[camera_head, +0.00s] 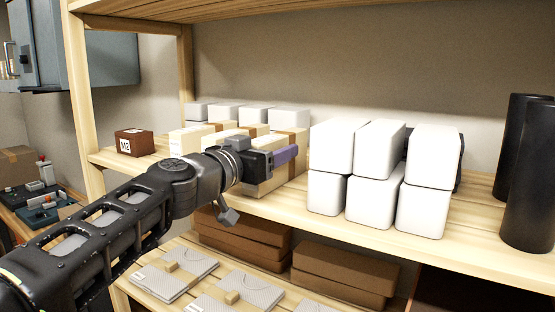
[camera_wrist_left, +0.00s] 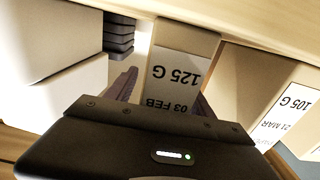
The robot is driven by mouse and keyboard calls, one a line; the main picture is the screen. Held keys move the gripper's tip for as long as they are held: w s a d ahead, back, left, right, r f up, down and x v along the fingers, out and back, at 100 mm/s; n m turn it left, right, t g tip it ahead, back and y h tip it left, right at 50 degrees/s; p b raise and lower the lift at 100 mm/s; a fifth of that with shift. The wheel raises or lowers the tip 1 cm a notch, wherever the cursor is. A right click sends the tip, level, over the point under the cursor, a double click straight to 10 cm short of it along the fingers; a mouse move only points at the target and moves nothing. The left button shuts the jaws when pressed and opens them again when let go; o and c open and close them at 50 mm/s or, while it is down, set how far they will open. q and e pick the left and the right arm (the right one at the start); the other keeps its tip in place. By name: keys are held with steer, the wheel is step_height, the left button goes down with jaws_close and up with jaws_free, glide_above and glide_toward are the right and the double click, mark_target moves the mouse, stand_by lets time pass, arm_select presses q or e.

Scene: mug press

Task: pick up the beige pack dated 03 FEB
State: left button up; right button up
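The beige pack dated 03 FEB (camera_wrist_left: 178,75) is in the middle of the left wrist view, its white 125 G label upside down. My left gripper (camera_wrist_left: 165,100) is open, with one purple finger to each side of the label. I cannot tell whether either finger touches the pack. In the head view my left gripper (camera_head: 286,155) is at the beige packs (camera_head: 262,186) on the upper shelf and hides part of them. Labels are not readable there. My right gripper is not in view.
Another beige pack (camera_wrist_left: 290,105), marked 105 G 21 MAR, is to the right in the wrist view. White blocks (camera_head: 375,150) stand stacked right of the beige packs. A brown MZ box (camera_head: 134,142) is at left, black cylinders (camera_head: 528,175) at right. Shelf boards (camera_head: 480,240) bound the space.

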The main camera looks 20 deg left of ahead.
arm_select(q)
jaws_close()
stand_by(0.5)
